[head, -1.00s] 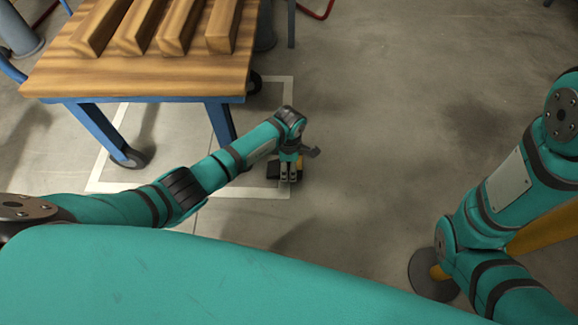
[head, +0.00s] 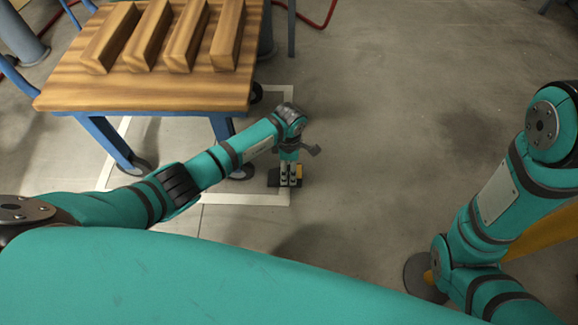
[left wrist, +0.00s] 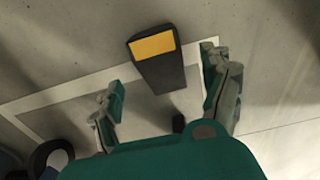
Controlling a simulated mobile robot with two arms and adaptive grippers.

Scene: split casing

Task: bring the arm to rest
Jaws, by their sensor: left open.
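My left arm reaches in from the left in the head view, and its gripper (head: 290,182) hangs low over the floor, to the right of and below the wooden table.
The grey floor (head: 400,110) to the right is clear.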

